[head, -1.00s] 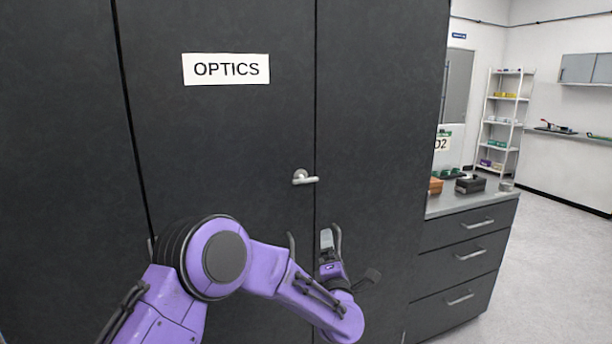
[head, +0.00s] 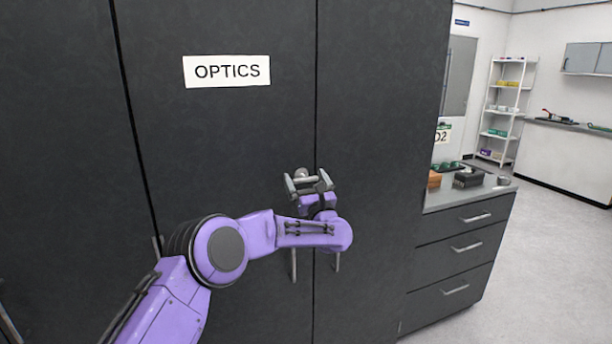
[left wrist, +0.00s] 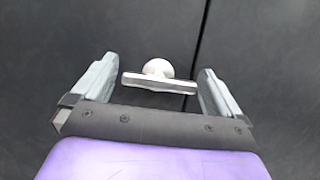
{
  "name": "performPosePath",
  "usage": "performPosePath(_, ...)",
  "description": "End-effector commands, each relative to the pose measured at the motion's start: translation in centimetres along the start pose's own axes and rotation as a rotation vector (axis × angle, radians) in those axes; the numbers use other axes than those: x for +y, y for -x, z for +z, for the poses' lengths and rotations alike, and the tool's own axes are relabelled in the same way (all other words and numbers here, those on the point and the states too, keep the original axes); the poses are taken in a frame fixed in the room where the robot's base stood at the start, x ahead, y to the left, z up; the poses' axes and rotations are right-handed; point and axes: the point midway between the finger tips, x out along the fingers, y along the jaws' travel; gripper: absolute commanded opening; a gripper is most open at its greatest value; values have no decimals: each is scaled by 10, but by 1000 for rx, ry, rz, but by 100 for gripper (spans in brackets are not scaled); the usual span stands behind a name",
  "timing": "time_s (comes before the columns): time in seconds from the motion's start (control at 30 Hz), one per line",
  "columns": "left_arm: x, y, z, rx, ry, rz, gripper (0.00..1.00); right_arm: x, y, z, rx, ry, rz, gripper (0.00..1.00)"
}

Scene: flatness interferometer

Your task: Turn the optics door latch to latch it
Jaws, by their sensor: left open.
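The optics door (head: 225,130) is dark grey, carries a white OPTICS label (head: 227,71) and looks shut. Its latch is a small silver lever on a round base, near the door's right edge (head: 302,174). In the left wrist view the latch (left wrist: 160,82) lies level, its lever pointing left and right across the space between the fingers. My left gripper (head: 308,182) is open, with one finger on each side of the latch. In the left wrist view the left gripper (left wrist: 158,88) shows gaps between both fingers and the lever. My right gripper is not in view.
A narrow seam runs down the cabinet just right of the latch.

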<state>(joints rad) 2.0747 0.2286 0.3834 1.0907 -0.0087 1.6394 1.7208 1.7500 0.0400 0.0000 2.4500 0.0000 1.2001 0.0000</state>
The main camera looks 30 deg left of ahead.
Motion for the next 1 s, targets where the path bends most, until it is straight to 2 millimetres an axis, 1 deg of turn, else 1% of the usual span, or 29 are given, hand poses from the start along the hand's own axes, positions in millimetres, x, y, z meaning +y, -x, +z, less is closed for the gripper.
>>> performPosePath(0.23,0,-1,-1,1,-1,-1,100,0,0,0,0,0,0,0)
performPosePath(0.27,0,-1,-1,1,-1,-1,90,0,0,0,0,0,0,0)
performPosePath(0.3,0,-1,-1,1,-1,-1,77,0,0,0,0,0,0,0)
performPosePath(0.37,0,-1,-1,0,-1,-1,58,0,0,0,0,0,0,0)
performPosePath(0.4,0,-1,-1,1,-1,-1,50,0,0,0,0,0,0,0)
performPosePath(0.77,0,0,-2,0,-37,-17,49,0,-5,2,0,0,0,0)
performPosePath(1.0,0,0,-4,0,-169,-72,49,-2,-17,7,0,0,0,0)
